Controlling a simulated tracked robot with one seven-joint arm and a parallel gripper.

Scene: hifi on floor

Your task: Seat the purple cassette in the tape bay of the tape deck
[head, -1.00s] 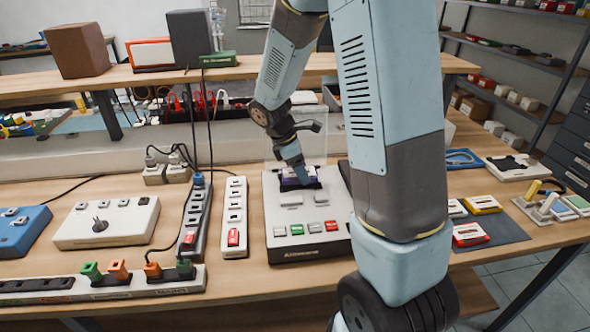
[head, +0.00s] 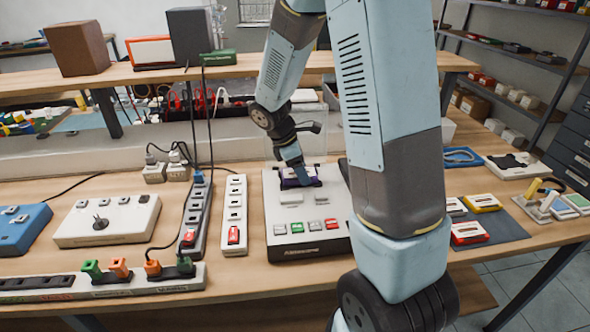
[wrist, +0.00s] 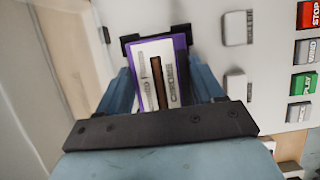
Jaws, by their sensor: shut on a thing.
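The tape deck (head: 330,246) is a pale grey box on the bench, with coloured buttons near its front. My gripper (head: 300,180) reaches down to the tape bay at the deck's back part. In the wrist view my gripper (wrist: 172,92) has its two blue fingers on either side of the purple cassette (wrist: 184,45), shut on it. The cassette has a white label with a brown window. Its far end lies at the black bracket of the tape bay (wrist: 128,42). Whether it is fully down in the bay I cannot tell. In the head view the gripper mostly hides the cassette.
Power strips (head: 234,215) stand left of the deck, with cables running up beside them. A grey mat (head: 495,232) with several cassettes lies to the right, behind my arm. A clear upright lid stands behind the bay. Buttons (wrist: 305,82) line the deck's front.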

